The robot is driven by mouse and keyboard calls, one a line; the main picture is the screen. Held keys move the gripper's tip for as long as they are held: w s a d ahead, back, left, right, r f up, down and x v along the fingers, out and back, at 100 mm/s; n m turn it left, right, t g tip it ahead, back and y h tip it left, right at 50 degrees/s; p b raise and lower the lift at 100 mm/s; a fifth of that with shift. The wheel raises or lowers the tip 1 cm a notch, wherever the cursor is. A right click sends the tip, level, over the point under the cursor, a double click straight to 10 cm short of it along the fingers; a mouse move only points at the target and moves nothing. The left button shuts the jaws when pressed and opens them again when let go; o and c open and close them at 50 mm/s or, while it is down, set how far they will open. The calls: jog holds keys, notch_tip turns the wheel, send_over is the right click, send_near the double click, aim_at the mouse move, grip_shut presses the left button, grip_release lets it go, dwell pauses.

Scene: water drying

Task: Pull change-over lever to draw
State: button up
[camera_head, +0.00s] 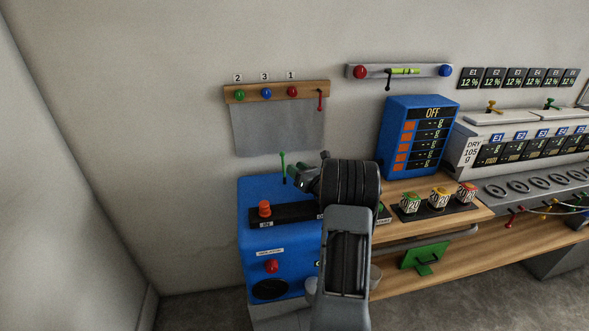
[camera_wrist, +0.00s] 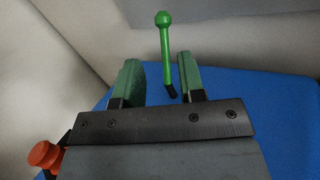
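A green lever (camera_head: 283,167) with a ball knob stands on top of the blue machine (camera_head: 262,197). In the wrist view the lever (camera_wrist: 165,45) stands nearly upright, with its dark lower end on the blue top. My gripper (camera_head: 298,176) is just right of the lever in the head view. In the wrist view my gripper (camera_wrist: 158,72) is open. The lever shows in the gap between its two green fingers, closer to the right one, and I see no contact. Whether it stands between the fingertips or just beyond them I cannot tell. No label reading change-over is legible.
An orange-red knob (camera_head: 264,208) stands on the machine's left side; it also shows in the wrist view (camera_wrist: 45,155). A wall rack (camera_head: 275,92) with coloured knobs hangs above.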

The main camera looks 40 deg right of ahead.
dwell(0.3)
jog(key=s+a+r+n+g+y+p, duration=0.1)
jog(key=s+a+r+n+g+y, duration=0.2)
jog(key=a+n, duration=0.45)
jog(key=s+a+r+n+g+y+p, duration=0.15)
jog(key=a+n+g, duration=0.3)
jog(key=a, duration=0.65)
jog(key=s+a+r+n+g+y+p, duration=0.2)
jog(key=a+r+n+g+y, duration=0.15)
jog(key=a+n, duration=0.4)
jog(key=s+a+r+n+g+h+p, duration=0.1)
jog(key=s+a+n+g+h+p, duration=0.1)
jog(key=s+n, duration=0.6)
jog(key=s+a+r+n+g+h+p, duration=0.1)
jog(key=s+a+n+g+h+p, duration=0.1)
jog(key=s+n+h, duration=0.4)
jog(key=s+a+n+g, duration=0.1)
jog(key=s+a+n, duration=0.1)
jog(key=s, duration=0.2)
jog(key=shift+s+a+n+h, duration=0.2)
jog(key=shift+s+n+h, duration=0.15)
jog(key=shift+s+h, duration=0.05)
jog(key=shift+s+d+r+n+h, duration=0.2)
jog(key=shift+s+d+n+h, duration=0.15)
jog(key=shift+n, duration=0.35)
jog(key=shift+a, duration=0.1)
